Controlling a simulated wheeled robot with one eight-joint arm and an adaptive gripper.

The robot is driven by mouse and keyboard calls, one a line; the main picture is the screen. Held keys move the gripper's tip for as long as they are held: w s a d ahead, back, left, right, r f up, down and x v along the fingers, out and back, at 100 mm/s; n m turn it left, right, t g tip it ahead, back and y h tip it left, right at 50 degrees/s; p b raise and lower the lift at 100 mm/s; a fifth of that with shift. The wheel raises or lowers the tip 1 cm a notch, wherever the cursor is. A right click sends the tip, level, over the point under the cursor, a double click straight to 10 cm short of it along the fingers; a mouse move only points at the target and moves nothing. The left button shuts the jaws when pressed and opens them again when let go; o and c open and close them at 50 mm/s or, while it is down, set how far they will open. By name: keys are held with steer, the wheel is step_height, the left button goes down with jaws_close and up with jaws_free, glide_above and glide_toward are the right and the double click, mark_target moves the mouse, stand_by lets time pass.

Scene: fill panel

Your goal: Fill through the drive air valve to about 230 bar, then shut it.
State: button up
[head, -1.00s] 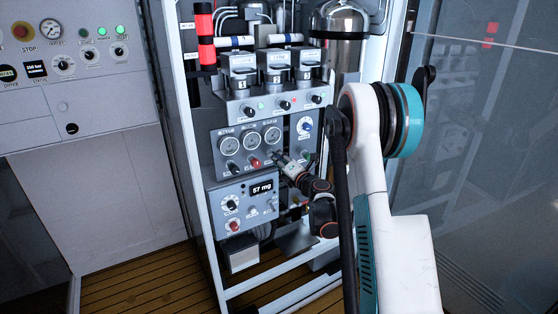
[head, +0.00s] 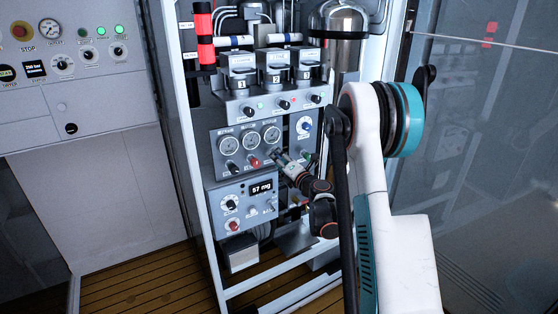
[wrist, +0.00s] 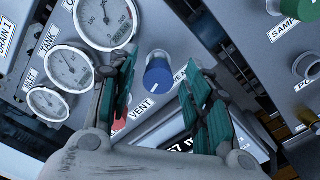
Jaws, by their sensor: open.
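A blue knob (wrist: 158,75) on the grey panel sits between the two fingers of my gripper (wrist: 160,70) in the wrist view. The label beside this knob is partly hidden by the right finger, so I cannot read it whole. My gripper is open, with a finger on each side of the knob; I cannot tell whether either touches it. A red knob (wrist: 120,124) marked VENT shows partly behind the left finger. A large gauge (wrist: 105,20) is at the upper left. In the head view my gripper (head: 279,157) is at the panel, right of the red knob (head: 254,162).
Two smaller gauges (wrist: 68,70) (wrist: 48,103) lie left of the fingers. A box with a "57 mg" display (head: 261,188) is below the gauge panel. A separate panel with another blue knob (head: 305,126) is on the right. Frame posts flank the rack.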

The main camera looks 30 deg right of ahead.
steer(key=s, duration=1.1)
steer(key=shift+s+d, duration=0.2)
steer(key=shift+s, duration=0.2)
stand_by(0.8)
